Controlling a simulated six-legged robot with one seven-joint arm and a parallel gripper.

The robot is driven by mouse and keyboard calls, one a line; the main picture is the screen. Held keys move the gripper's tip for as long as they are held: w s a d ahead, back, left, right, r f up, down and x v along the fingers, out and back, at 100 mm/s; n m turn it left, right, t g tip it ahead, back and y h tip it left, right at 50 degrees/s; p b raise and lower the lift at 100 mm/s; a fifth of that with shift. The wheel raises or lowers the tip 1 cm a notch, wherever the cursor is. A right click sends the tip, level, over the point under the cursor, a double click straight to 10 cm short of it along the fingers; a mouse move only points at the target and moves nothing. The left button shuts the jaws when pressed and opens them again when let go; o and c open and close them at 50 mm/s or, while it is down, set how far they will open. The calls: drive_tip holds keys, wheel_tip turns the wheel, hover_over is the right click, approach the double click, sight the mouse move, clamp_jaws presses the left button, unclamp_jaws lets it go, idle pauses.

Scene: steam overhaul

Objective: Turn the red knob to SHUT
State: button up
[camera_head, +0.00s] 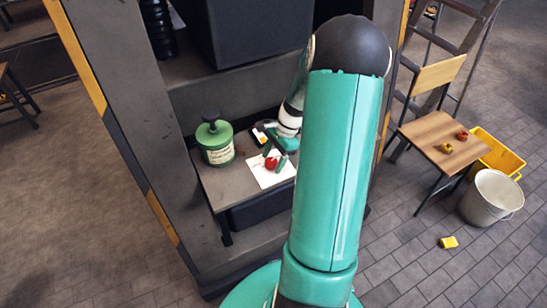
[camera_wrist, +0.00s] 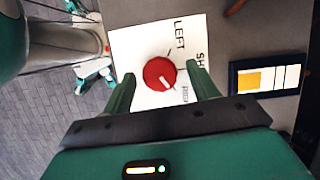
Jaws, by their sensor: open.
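The red knob (camera_wrist: 160,73) sits on a white plate (camera_wrist: 130,42) on the shelf top. It also shows in the head view (camera_head: 271,163), partly hidden by my gripper. In the wrist view the plate reads LEFT at the top and SH at the right, the rest of that word cut off by a finger. A third label at the lower right is partly covered. The knob's white mark points to the lower right, toward that third label. My gripper (camera_wrist: 161,70) is open, one green finger on each side of the knob, with visible gaps.
A green canister (camera_head: 215,148) with a dark top stands left of the plate. A dark device (camera_wrist: 265,78) with a yellow and white face lies beside the plate. Grey shelving posts frame the space. A chair (camera_head: 436,135), yellow crate (camera_head: 497,153) and bucket (camera_head: 491,198) stand at right.

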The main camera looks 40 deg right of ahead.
drive_tip(key=c, duration=1)
drive_tip(key=shift+n, duration=0.4)
drive_tip(key=n, duration=0.1)
drive_tip(key=n+g, duration=0.1)
drive_tip(key=n, duration=0.1)
drive_tip(key=n+g, duration=0.1)
drive_tip(key=shift+w+n, duration=0.25)
drive_tip(key=shift+n, duration=0.05)
drive_tip(key=n+g, duration=0.1)
drive_tip(key=n, duration=0.2)
drive_tip(key=n+g+h, duration=0.1)
drive_tip(key=n, duration=0.2)
drive_tip(key=shift+w, duration=0.15)
drive_tip(key=shift+n, duration=0.3)
drive_tip(key=o, duration=1)
